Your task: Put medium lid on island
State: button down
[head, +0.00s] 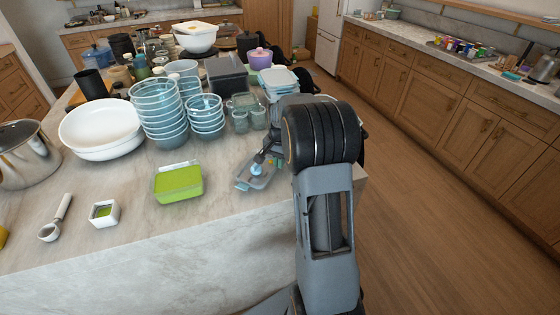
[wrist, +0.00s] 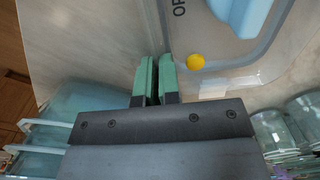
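A clear medium lid (head: 262,174) with grey-blue edging and a light blue centre part lies on or just above the marble island (head: 225,215), near its right edge. The lid (wrist: 240,62) fills the upper right of the wrist view, with printed letters and a yellow dot on it. My gripper (wrist: 157,62) has its two green fingers almost together, at the lid's left rim. I see nothing clearly held between them. In the head view my arm partly hides the gripper and the lid's right side.
Stacked glass bowls (head: 160,108), white bowls (head: 100,128) and stacked containers (head: 278,80) crowd the island behind the lid. A green-filled box (head: 178,183) stands left of it. Marble in front is clear. Wooden floor (head: 425,210) lies to the right.

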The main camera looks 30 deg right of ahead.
jog(key=shift+f, duration=0.1)
jog(key=c, duration=1.8)
grip_release()
jog(key=shift+f, duration=0.1)
jog(key=o, duration=0.5)
jog(key=shift+c, duration=0.2)
notch_tip(320, 180, up, 12)
jog(key=f, duration=0.1)
jog(key=s+a+r+n+t, duration=0.25)
jog(key=s+a+n, duration=0.25)
jog(key=s+a, duration=0.4)
jog(key=s+a+f+n+t, duration=0.1)
jog(key=s+a+f+n, duration=0.3)
jog(key=s, duration=0.6)
jog(key=shift+a+n, duration=1.2)
jog(key=shift+a, duration=0.6)
